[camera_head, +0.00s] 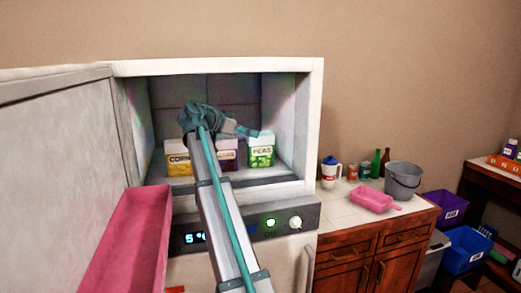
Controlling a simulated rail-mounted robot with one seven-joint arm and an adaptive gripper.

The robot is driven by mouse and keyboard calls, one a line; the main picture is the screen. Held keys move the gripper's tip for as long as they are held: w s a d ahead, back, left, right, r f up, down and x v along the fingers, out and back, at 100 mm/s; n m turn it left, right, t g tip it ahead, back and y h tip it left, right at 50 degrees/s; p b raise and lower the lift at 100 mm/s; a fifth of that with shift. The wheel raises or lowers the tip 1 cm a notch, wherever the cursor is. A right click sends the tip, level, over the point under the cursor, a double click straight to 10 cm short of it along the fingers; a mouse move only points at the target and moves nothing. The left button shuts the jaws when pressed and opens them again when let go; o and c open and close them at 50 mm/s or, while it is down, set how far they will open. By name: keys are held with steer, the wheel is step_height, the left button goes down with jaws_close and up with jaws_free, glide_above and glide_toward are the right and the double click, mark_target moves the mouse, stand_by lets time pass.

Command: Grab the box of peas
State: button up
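The box of peas (262,155) is white and green with "PEAS" on its front. It stands upright on the floor of the open fridge compartment (285,178), towards the right. My gripper (250,131) is inside the compartment, pointing right, with its tip at the upper left of the peas box in the picture. I cannot tell whether it touches the box or whether its fingers are open. A yellow "CORN" box (178,163) stands at the left. A purple box (229,156) stands between them, partly hidden by my arm.
The fridge door (60,170) stands open on the left, with a pink bin (130,240) beside it. The compartment's right wall (292,125) is close to the peas box. Right of the fridge, a counter holds a pink scoop (374,200), grey bucket (403,180), bottles and cans.

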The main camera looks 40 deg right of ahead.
steer(key=p, duration=0.3)
glide_above(260, 150)
steer(key=w, duration=0.2)
steer(key=shift+w+d+f, duration=0.1)
steer(key=shift+d+f, duration=0.1)
steer(key=shift+f, duration=0.35)
steer(key=shift+d+f, duration=0.15)
steer(key=shift+f, duration=0.35)
steer(key=shift+b, duration=0.3)
jaws_close()
